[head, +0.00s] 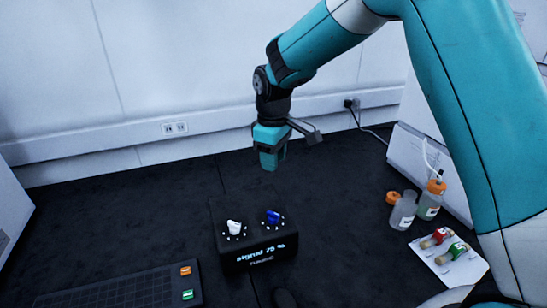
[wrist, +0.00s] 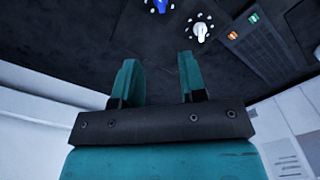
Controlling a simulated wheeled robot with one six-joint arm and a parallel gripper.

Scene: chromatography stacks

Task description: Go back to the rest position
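My gripper (head: 268,160) hangs above the dark bench in the head view, pointing down, behind and above the black control box (head: 261,262). In the wrist view its two teal fingers (wrist: 158,82) stand apart with nothing between them. The box carries a white knob (head: 234,228) and a blue knob (head: 272,217), and its lit display reads "signal 75 %". The blue knob (wrist: 160,5) and the white knob (wrist: 201,30) also show at the top of the wrist view. The gripper touches neither knob.
A black keypad (head: 120,292) with an orange and a green button lies at front left. A wall outlet (head: 175,128) is behind. The bench between is clear.

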